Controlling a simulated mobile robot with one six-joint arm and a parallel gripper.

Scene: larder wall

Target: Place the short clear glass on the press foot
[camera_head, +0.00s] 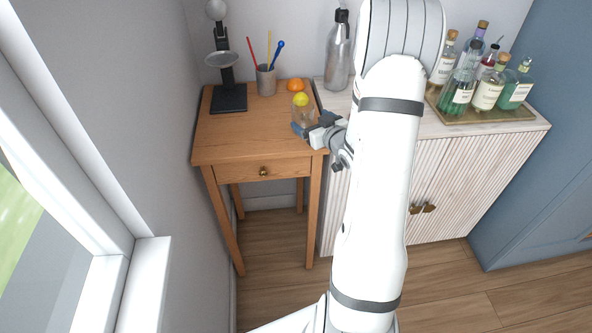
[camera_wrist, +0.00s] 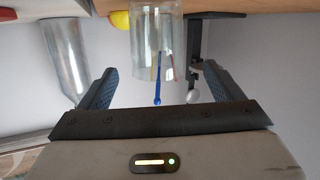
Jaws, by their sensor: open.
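The short clear glass (camera_head: 302,117) stands upright near the front right of the small wooden table. It also shows in the wrist view (camera_wrist: 150,48), which is upside down. My gripper (camera_head: 313,127) is open at the glass, with its fingertips (camera_wrist: 158,70) apart on either side of it in the wrist view. I see gaps between glass and fingers; how deep it sits between them I cannot tell. The press, a black stand with a round dish (camera_head: 221,60) and a ball on top, is at the table's back left. Its flat black press foot (camera_head: 229,102) is bare.
A lemon (camera_head: 301,99) and an orange (camera_head: 296,85) lie behind the glass. A cup (camera_head: 266,82) with coloured sticks stands beside the press. A metal siphon (camera_head: 339,55) and a tray (camera_head: 481,121) of bottles stand on the right cabinet. The table's front left is clear.

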